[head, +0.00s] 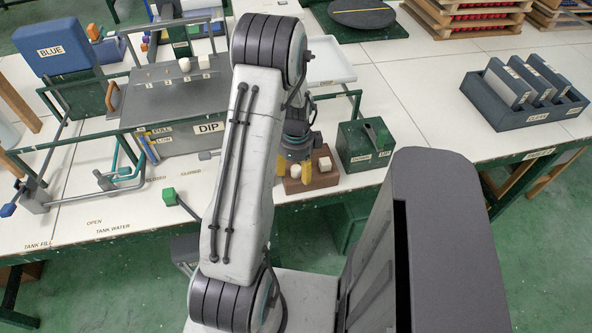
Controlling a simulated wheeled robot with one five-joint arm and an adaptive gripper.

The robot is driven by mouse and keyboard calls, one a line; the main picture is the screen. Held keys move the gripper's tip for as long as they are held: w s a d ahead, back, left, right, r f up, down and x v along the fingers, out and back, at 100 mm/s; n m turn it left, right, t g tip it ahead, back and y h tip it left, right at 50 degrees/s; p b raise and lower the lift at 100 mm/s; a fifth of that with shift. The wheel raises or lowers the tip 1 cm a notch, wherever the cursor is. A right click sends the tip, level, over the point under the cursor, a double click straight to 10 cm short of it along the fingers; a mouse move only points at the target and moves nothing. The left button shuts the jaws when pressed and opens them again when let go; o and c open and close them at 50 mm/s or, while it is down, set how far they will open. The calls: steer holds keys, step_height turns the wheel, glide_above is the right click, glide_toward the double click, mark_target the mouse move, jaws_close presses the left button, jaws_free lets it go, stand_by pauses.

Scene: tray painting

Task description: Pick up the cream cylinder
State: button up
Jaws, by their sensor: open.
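A brown wooden block (322,180) stands on the white table near its front edge. A small cream piece (325,164) sits on the block's right part. Another pale piece (295,172) shows lower left, between my fingers. They are too small to tell which one is the cream cylinder. My gripper (294,168) points down over the left part of the block, its yellow fingers apart. I see no contact with the pale piece between them. My arm hides part of the area behind.
A green box (365,146) stands close to the block's right. The grey tank marked DIP (190,137), with a cream ball (184,64) on it, is at left. A dark rack (525,108) is at right. The table between box and rack is clear.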

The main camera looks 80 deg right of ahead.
steer(key=shift+c, duration=0.4)
steer(key=c, duration=0.9)
steer(key=shift+r, duration=0.1)
